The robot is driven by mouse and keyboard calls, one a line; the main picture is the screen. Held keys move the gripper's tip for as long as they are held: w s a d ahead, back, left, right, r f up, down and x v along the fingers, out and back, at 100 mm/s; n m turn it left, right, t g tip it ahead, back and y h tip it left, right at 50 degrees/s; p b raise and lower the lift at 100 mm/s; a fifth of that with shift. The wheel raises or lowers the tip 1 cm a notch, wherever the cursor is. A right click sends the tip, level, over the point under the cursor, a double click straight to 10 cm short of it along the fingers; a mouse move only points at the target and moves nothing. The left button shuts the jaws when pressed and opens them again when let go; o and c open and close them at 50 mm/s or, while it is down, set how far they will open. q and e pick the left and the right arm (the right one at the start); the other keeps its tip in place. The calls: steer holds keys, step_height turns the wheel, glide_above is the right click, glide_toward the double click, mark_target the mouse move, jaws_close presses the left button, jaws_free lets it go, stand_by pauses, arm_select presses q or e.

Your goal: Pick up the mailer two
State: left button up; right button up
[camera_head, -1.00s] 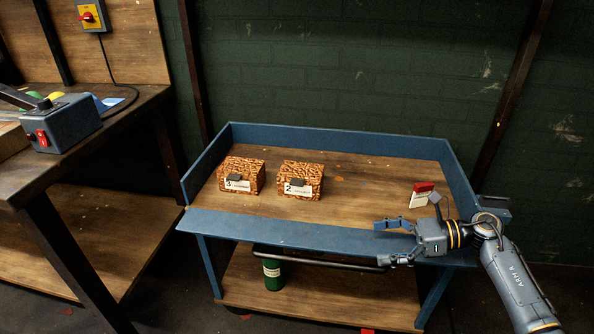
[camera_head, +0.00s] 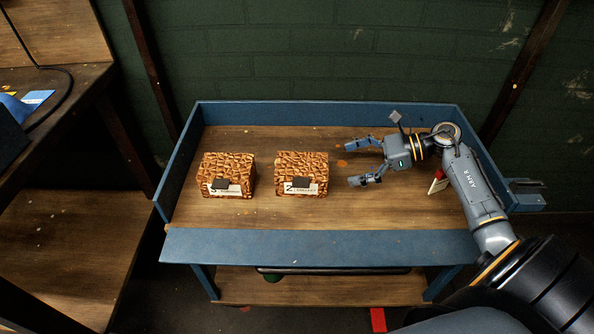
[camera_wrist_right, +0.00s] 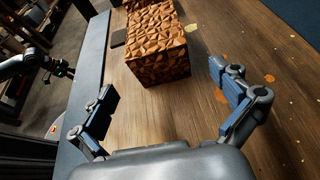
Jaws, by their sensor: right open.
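Mailer two (camera_head: 302,167) is a brown textured box with a dark tab and a white label marked 2. It sits on the wooden tabletop of the blue-rimmed bench, in the head view's middle. My right gripper (camera_head: 350,163) is open and empty, just right of it, fingers pointing left toward it. In the right wrist view the nearest box (camera_wrist_right: 158,50) lies ahead between the two open fingers (camera_wrist_right: 168,98), apart from them. A similar box marked 3 (camera_head: 226,168) stands to its left. My left gripper does not show clearly in the head view.
The bench has a raised blue rim (camera_head: 325,112) at the back and sides and a blue front edge (camera_head: 320,246). A red and white item (camera_head: 438,181) stands right, beside my right arm. Bare wood lies in front of the boxes. A darker workbench (camera_head: 60,100) stands at left.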

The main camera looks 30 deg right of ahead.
mark_target(307, 176)
steer(key=x, duration=1.1)
steer(key=shift+a+f, duration=0.2)
steer(key=shift+f, duration=0.05)
steer(key=c, duration=1.1)
